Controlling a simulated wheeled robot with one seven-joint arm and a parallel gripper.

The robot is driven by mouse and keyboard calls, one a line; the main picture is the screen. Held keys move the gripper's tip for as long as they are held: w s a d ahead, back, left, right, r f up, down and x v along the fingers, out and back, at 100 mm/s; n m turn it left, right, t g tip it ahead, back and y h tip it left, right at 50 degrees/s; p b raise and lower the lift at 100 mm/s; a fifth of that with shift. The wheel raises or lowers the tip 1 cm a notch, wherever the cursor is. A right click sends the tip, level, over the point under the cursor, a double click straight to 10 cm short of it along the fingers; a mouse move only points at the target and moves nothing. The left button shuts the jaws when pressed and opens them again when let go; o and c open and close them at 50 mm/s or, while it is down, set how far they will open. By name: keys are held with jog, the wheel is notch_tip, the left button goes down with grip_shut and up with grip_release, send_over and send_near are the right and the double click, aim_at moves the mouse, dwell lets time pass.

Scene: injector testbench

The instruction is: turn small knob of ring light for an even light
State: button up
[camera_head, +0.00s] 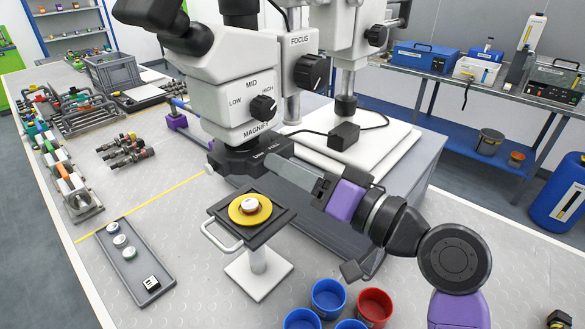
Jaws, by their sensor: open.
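The black ring light (238,160) sits under the white microscope head (225,80). A small pale round part (209,169) shows at its left edge; I cannot tell whether this is its small knob. Small white lettering, too small to read surely, is on its front right side. My gripper (272,168) comes in from the right, with its grey fingers close to the ring light's front right side. It is open. I cannot tell whether the fingers touch the ring light, and they may hide a knob there.
Below stands a small black stage (277,216) with a yellow disc (249,210) and white part. A grey tray (127,262) lies at left. Blue cups (328,299) and a red cup (374,306) stand in front. The microscope's larger knobs (263,108) are above my gripper.

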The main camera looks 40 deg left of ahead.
jog(key=d+b, duration=0.2)
jog(key=d, duration=0.5)
jog(key=shift+s+d, duration=0.3)
jog(key=shift+d, duration=0.1)
dwell(1.1)
